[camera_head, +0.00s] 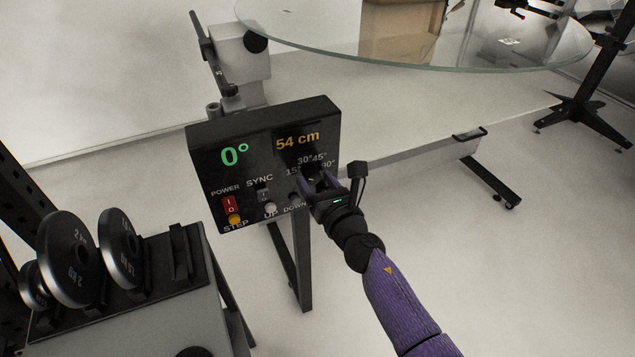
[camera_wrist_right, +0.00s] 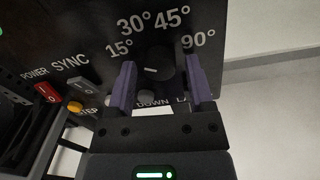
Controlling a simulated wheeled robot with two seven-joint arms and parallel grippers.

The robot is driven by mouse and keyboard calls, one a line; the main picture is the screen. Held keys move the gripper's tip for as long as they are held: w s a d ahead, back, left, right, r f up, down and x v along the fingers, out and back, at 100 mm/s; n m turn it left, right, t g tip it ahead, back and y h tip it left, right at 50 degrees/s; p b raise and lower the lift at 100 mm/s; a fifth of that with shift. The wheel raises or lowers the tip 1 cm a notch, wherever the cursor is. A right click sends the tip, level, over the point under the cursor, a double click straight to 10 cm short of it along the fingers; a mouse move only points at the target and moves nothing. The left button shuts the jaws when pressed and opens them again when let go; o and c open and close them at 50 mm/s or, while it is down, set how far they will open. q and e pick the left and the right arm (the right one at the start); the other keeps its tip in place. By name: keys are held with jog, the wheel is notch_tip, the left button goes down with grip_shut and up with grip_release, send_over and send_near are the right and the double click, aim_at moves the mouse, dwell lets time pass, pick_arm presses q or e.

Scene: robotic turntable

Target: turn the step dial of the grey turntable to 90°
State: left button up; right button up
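The step dial (camera_wrist_right: 160,66) is a black round knob on the black control panel (camera_wrist_right: 85,25), below the labels 15°, 30°, 45° and 90°. Its short white mark is on its left side, pointing roughly left. My right gripper (camera_wrist_right: 160,63) is open, with one purple finger on each side of the dial and a visible gap at each side. In the head view my right gripper (camera_head: 318,183) is at the panel's right side and hides the dial. The panel displays a green 0° and an orange 54 cm. My left gripper is not in view.
The panel also carries a red power switch (camera_head: 230,205), a SYNC switch (camera_head: 263,196), an orange button (camera_head: 235,219) and a white UP button (camera_head: 270,208). A round glass plate (camera_head: 330,45) is above.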

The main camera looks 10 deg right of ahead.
jog(key=c, duration=0.7)
grip_shut()
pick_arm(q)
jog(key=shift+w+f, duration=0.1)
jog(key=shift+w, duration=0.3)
